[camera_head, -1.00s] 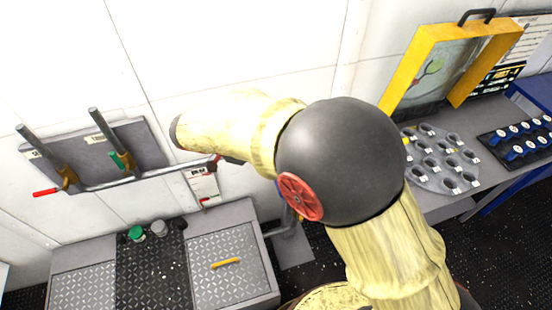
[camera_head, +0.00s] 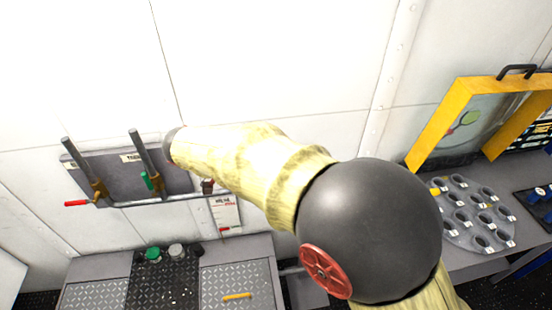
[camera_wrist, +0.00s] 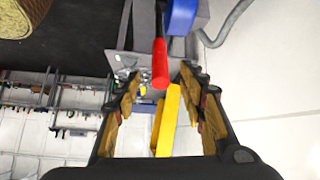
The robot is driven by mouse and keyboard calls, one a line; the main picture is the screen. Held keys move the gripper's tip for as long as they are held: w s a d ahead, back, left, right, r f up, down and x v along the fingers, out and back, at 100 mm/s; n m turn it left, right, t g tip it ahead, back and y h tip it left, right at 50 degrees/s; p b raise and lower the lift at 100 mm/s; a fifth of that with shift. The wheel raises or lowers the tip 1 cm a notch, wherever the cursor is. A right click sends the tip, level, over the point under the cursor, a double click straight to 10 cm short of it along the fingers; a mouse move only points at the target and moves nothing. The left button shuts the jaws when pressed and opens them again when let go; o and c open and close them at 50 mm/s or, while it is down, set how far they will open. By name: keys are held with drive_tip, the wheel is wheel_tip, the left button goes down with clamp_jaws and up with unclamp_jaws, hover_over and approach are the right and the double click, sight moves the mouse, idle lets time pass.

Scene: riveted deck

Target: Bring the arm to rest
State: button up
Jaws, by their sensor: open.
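My arm, in a pale yellow cover with a dark ball-shaped joint (camera_head: 370,230) and a red wheel, crosses the middle of the head view, its forearm (camera_head: 245,165) reaching left in front of the wall. My gripper is out of sight there. In the wrist view my gripper (camera_wrist: 162,78) is open, with one tan-padded finger on each side. A red-ended handle (camera_wrist: 160,65) and a yellow bar (camera_wrist: 167,122) show between the fingers; I cannot tell how far beyond they are. Nothing is visibly held.
A grey wall panel (camera_head: 110,170) with two levers (camera_head: 145,155) is at left, near the forearm's end in the picture. Below is a cabinet with a yellow handle (camera_head: 237,296). At right a bench holds a yellow frame (camera_head: 440,125) and a grey disc with several cups (camera_head: 465,207).

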drive_tip(key=s+a+f+n+y, duration=0.15)
drive_tip(key=s+f+n, duration=0.3)
drive_tip(key=n, duration=0.65)
drive_tip(key=s+d+n+g+y, duration=0.2)
drive_tip(key=s+d+n+y, duration=0.2)
drive_tip(key=n, duration=0.1)
drive_tip(key=s+d+r+m+t+y, duration=0.1)
drive_tip(key=s+d+r, duration=0.2)
drive_tip(key=d, duration=0.3)
drive_tip(key=s+d+r+t+y, duration=0.1)
drive_tip(key=s+d+r+t, duration=0.1)
drive_tip(key=s+d+r, duration=0.2)
drive_tip(key=s+d+r+m+t+y, duration=0.1)
drive_tip(key=s+d+r+t, duration=0.1)
drive_tip(key=d, duration=0.6)
drive_tip(key=shift+s+r+m, duration=0.3)
drive_tip(key=shift+s+r, duration=0.55)
drive_tip(key=shift+c, duration=0.6)
